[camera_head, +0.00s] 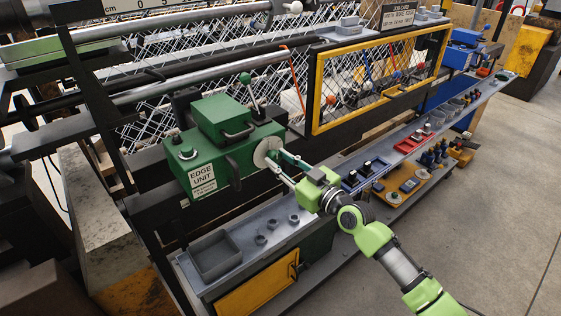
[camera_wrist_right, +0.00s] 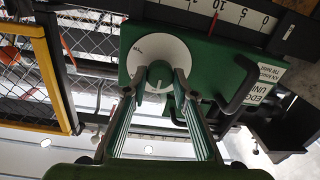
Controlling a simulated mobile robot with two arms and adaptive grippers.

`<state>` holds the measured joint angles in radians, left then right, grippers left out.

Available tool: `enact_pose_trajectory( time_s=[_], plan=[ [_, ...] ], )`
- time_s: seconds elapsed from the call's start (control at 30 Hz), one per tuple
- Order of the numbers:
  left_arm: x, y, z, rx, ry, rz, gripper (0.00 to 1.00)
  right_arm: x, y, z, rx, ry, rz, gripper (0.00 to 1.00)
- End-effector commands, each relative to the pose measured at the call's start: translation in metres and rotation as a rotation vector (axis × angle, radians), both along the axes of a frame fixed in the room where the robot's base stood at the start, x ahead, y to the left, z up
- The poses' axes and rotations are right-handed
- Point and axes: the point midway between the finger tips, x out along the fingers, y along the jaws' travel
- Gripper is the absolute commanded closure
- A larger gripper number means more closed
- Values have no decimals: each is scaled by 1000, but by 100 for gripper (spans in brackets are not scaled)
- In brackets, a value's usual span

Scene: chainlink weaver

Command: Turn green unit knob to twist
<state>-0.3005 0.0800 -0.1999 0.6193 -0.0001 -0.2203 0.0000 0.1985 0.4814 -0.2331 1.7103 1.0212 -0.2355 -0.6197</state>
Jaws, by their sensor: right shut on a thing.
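The green edge unit (camera_head: 215,165) is a box with a white "EDGE UNIT" label, mounted on the machine's front rail. A round white dial plate (camera_head: 262,152) sits on its right-hand face. The dial plate also shows in the right wrist view (camera_wrist_right: 137,46), with small dark lettering at its upper left that I cannot read surely. The green knob (camera_wrist_right: 160,74) is at the dial's middle, with a pale mark on it. My right gripper (camera_head: 277,160) is shut on the knob, one finger on each side. In the head view the fingers hide most of the knob. My left gripper is not in view.
A dark handle (camera_wrist_right: 238,90) stands out from the unit close to the fingers. A yellow-framed mesh guard (camera_head: 313,95) is right of the unit. A green-knobbed lever (camera_head: 246,78) rises behind.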

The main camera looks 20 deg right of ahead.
Motion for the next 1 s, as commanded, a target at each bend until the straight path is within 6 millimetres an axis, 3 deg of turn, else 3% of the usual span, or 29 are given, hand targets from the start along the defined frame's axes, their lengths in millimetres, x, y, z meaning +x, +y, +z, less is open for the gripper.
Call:
enact_pose_trajectory(
  time_s=[0.27, 1.0],
  plan=[
    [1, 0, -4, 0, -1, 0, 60, 0, 0, -1, 135, 49, 0, 96],
    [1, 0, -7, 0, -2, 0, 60, 0, -1, -1, 786, 283, -1, 96]
  ],
)
